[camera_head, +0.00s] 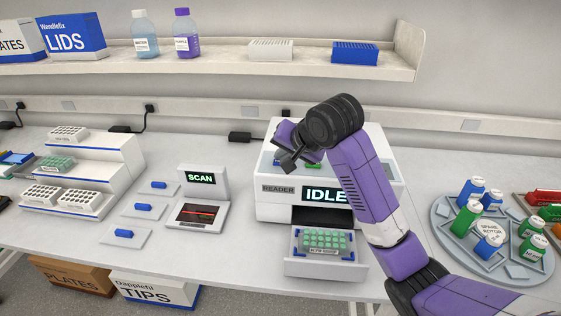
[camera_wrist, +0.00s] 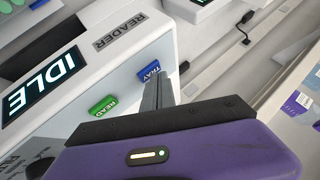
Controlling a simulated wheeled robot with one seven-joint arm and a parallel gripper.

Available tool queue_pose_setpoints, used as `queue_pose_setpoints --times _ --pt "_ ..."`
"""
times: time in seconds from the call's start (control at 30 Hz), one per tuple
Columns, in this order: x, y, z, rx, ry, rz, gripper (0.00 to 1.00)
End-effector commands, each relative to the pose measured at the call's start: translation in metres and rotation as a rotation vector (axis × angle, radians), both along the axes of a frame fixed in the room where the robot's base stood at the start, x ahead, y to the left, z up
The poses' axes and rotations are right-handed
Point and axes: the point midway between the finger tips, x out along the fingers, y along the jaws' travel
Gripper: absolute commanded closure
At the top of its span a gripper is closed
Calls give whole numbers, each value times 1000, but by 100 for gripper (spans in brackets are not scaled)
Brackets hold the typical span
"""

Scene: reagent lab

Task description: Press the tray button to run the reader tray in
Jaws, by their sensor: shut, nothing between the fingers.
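The white reader (camera_head: 270,207) stands mid-bench with "IDLE" on its screen (camera_head: 326,195). Its tray (camera_head: 325,268) is run out at the front and bears a plate with green wells (camera_head: 325,240). In the wrist view the blue TRAY button (camera_wrist: 149,72) is on the reader's top, beside the green READ button (camera_wrist: 103,106). My gripper (camera_head: 287,166) is over the reader's top, shut and empty. In the wrist view its fingertips (camera_wrist: 158,80) are right beside the TRAY button and overlap its edge; I cannot tell whether they touch it.
A scanner marked SCAN (camera_head: 200,178) stands left of the reader, with a white stepped rack (camera_head: 108,160) beyond it. A round rotor with bottles (camera_head: 520,272) is at the right. A shelf (camera_head: 220,68) with bottles and boxes runs along the wall behind.

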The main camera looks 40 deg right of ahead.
Motion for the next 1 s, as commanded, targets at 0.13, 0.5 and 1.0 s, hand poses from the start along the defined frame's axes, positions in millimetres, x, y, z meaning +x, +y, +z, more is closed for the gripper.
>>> queue_pose_setpoints --times 0.13,0.5,1.0 --pt "0 0 -2 1 1 1 100" --pt "0 0 -3 0 1 0 100" --pt "0 0 14 0 1 0 100"
